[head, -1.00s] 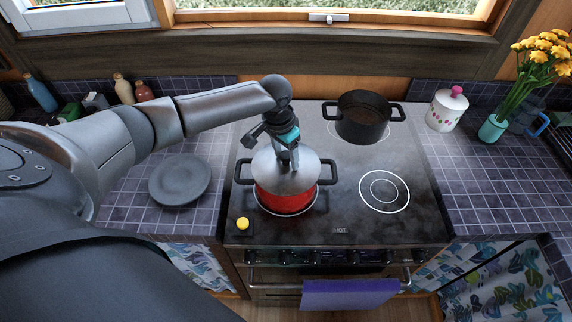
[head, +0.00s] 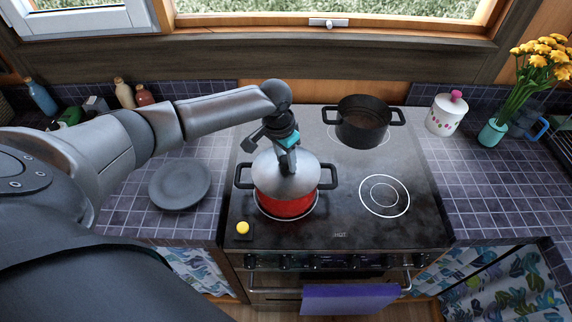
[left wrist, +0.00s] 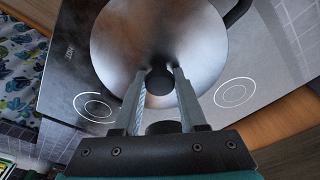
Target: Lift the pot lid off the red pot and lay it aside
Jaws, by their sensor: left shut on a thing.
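The red pot (head: 287,206) stands on the front left burner of the stove, with black handles on both sides. The grey metal pot lid (head: 262,178) covers its top; I cannot tell whether it is seated or slightly raised. My left gripper (head: 287,160) comes down from above and is shut on the lid's knob. In the left wrist view, the fingers (left wrist: 160,82) are on either side of the dark knob, with the shiny lid (left wrist: 125,40) beneath. My right gripper is not in view.
A dark plate (head: 180,182) lies on the tiled counter left of the stove. A black pot (head: 362,122) stands on a back burner. The front right burner (head: 385,195) is empty.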

